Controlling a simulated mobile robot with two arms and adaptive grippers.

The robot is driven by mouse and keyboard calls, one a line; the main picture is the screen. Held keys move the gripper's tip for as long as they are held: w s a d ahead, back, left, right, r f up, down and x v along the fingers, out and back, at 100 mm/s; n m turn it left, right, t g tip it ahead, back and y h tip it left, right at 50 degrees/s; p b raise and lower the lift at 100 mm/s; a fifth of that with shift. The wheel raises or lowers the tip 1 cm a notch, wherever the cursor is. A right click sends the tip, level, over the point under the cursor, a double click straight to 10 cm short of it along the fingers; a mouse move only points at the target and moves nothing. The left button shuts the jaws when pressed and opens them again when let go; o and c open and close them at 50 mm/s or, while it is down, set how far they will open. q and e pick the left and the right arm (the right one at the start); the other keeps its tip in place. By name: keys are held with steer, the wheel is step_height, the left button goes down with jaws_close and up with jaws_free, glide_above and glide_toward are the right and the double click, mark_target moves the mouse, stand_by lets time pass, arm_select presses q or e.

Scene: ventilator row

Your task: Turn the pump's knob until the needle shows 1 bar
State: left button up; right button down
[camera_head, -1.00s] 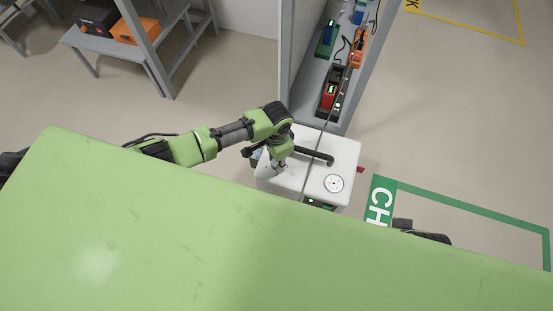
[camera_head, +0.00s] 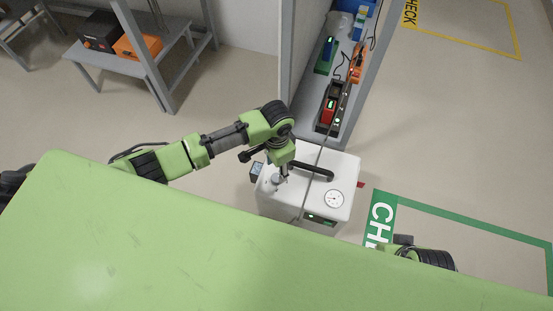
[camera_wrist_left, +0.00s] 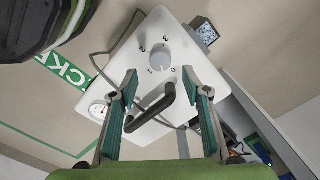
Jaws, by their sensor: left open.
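The pump is a white box (camera_head: 313,190) with a black handle (camera_head: 312,172) and a round white gauge (camera_head: 334,198) on top. The gauge's needle is too small to read. The light grey knob (camera_wrist_left: 160,58) has the numbers 0 to 3 around it in the left wrist view; in the head view the knob (camera_head: 278,179) is partly covered by my gripper. My left gripper (camera_wrist_left: 160,73) is open, its fingertips apart on either side just short of the knob, with the handle lying between the fingers. The gauge (camera_wrist_left: 97,110) also shows behind the left finger. My right gripper is not visible.
A small dark box (camera_head: 257,169) is at the pump's left side. A grey shelf with several coloured devices (camera_head: 331,103) stands behind the pump. A thin cable crosses the pump's top. Floor is open to the right, with a green marking (camera_head: 470,218).

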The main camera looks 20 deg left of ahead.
mark_target(277, 178)
arm_select(q)
step_height(277, 178, up, 6)
steer(key=shift+f, duration=0.25)
steer(key=shift+s, duration=0.1)
stand_by(0.4)
